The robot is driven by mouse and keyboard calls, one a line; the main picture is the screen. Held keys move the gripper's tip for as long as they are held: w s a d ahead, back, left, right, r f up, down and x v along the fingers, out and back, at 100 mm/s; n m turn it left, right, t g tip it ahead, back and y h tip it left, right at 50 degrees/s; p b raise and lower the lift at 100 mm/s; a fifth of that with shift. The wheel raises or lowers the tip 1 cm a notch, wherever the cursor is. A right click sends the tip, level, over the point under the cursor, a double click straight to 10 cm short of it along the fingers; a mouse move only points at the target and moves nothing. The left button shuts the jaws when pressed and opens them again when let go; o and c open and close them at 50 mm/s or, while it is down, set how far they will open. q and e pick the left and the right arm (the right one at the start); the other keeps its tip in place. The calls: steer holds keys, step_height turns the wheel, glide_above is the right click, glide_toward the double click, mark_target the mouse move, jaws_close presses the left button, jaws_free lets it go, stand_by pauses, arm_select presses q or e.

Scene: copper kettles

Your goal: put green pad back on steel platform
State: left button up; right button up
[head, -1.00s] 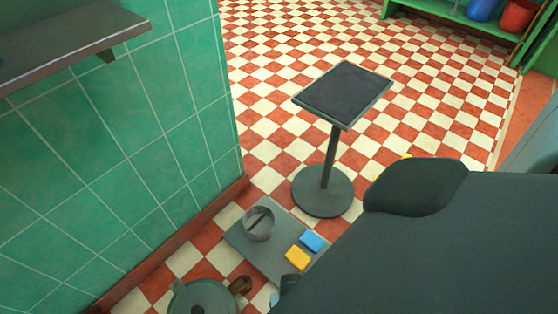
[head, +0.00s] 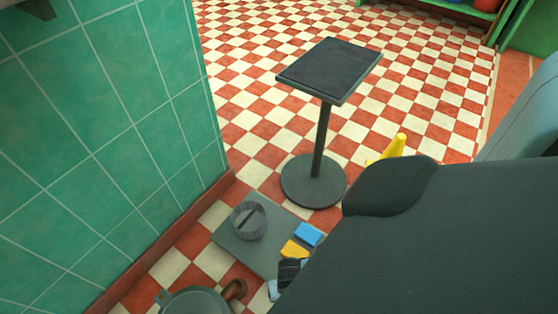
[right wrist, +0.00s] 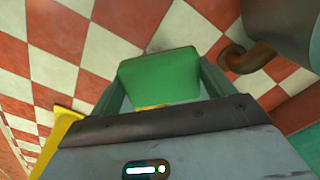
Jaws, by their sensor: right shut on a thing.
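The green pad (right wrist: 160,76) is held between the fingers of my right gripper (right wrist: 163,86) in the right wrist view. In the head view most of this gripper is hidden behind my right arm; a small part shows at the near right edge of the steel platform, overlapping the yellow pad's lower side. I take the flat grey plate on the floor as the steel platform (head: 248,255). On it are a round grey tin (head: 249,221), a blue pad (head: 308,234) and a yellow pad (head: 293,249). I cannot see the green pad in the head view. My left gripper is out of view.
A pedestal stand (head: 319,140) with a dark square top rises behind the platform. A grey lidded pot (head: 195,301) with a brown handle stands in front. A green tiled wall (head: 120,130) is at left. A yellow object (head: 394,147) stands partly behind my arm.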

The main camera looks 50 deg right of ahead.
steer(key=w+d+f+b, duration=0.1)
steer(key=w, duration=0.1)
steer(key=w+d+f+b, duration=0.1)
steer(key=w+d+b, duration=0.1)
steer(key=w+d+f+b, duration=0.1)
steer(key=w+f+b, duration=0.1)
steer(key=w, duration=0.1)
steer(key=shift+w+d, duration=0.1)
steer(key=shift+d, duration=0.25)
steer(key=shift+f+b, duration=0.2)
steer(key=shift+b, duration=0.2)
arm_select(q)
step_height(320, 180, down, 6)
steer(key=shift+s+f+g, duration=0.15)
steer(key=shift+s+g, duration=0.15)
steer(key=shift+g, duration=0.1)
arm_select(e)
steer(key=shift+r, duration=0.1)
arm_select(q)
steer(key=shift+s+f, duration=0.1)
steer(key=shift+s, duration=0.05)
arm_select(e)
steer(key=shift+f, duration=0.45)
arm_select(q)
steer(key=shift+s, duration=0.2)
arm_select(e)
steer(key=shift+f, duration=0.15)
